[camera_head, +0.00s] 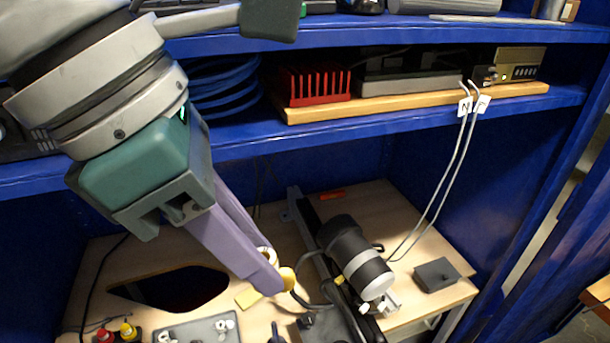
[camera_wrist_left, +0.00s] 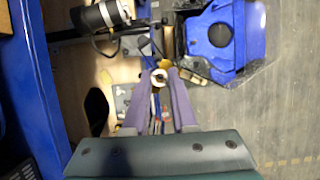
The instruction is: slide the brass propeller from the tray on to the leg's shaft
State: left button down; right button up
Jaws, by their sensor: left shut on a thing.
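My left gripper (camera_head: 276,284) comes in from the upper left, its purple fingers pointing down over the bench. Its fingertips are at the brass propeller (camera_head: 288,278), which is mostly hidden and shows as a small yellow-gold piece. The propeller also shows between the fingertips in the left wrist view (camera_wrist_left: 165,64). A black and grey cylinder (camera_head: 355,258), seemingly part of the leg, lies tilted to the right of the propeller, apart from it. I cannot make out the shaft clearly. A grey tray (camera_head: 180,332) with small pale parts is at the bottom. My right gripper is not in view.
The wooden bench (camera_head: 110,258) has a dark opening (camera_head: 180,288) at left. A white ring (camera_head: 266,254) lies behind my fingers. A dark box (camera_head: 437,274) sits at right. Blue shelves (camera_head: 390,115) overhang the bench, and two grey cables (camera_head: 450,180) hang down at right.

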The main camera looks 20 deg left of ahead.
pick_arm(q)
jog(key=shift+w, duration=0.3)
jog(key=shift+f, duration=0.1)
jog(key=shift+s+f+b, duration=0.15)
jog(key=shift+f+b, duration=0.45)
jog(key=shift+f, duration=0.15)
notch_tip(320, 180, down, 2)
jog(key=shift+f+b, duration=0.1)
jog(key=shift+b, duration=0.6)
jog(key=shift+f+b, duration=1.15)
jog(key=shift+b, duration=0.1)
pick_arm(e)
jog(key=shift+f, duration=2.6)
pick_arm(q)
jog(key=shift+r+b, duration=0.1)
jog(key=shift+b, duration=0.2)
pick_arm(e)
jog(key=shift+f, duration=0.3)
pick_arm(q)
jog(key=shift+f+b, duration=0.35)
jog(key=shift+b, duration=0.05)
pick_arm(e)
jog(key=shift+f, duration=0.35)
pick_arm(q)
jog(key=shift+f+b, duration=0.25)
jog(key=shift+b, duration=0.05)
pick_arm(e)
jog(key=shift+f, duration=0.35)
